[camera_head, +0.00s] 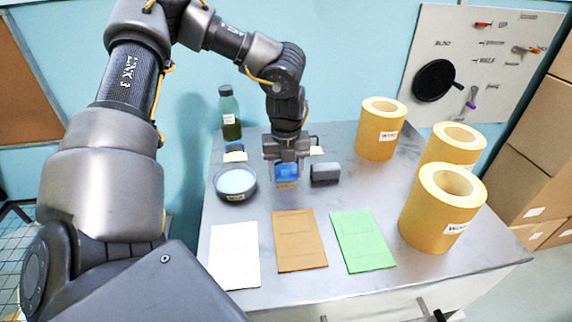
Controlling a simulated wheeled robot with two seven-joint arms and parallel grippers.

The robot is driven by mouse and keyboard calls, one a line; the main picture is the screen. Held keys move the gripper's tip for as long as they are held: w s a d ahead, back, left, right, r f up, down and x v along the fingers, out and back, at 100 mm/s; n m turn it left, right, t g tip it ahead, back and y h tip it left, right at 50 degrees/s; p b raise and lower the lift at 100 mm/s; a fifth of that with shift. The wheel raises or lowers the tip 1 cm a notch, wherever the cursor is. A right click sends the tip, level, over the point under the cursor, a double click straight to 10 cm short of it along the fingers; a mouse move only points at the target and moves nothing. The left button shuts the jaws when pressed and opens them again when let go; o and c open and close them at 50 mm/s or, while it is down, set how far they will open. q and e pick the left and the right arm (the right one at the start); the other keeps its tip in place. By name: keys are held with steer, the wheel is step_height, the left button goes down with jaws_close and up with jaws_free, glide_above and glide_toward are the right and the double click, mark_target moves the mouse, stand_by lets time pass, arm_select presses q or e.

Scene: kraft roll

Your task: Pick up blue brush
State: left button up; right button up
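A blue block-like thing with a tan lower part, which looks like the blue brush (287,171), stands on the grey table below my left gripper (287,168). My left gripper comes down from above, with its fingers at the sides of the blue brush. Whether the fingers touch it is too small to tell. The gripper's body hides part of the area behind the brush. My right gripper is not in view.
A round dish (235,184) and a small dark item with blue (235,153) are left of the brush; a grey block (325,173) is right. A bottle (229,112) stands behind. White (234,256), brown (299,240) and green (362,241) sheets lie in front. Kraft rolls (443,208) stand at right.

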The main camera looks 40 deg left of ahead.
arm_select(q)
steer(key=c, duration=0.5)
steer(key=shift+r, duration=0.4)
step_height(320, 180, up, 9)
steer(key=shift+r+b, duration=0.1)
steer(key=shift+b, duration=1.15)
steer(key=o, duration=0.4)
steer(key=shift+c, duration=1.4)
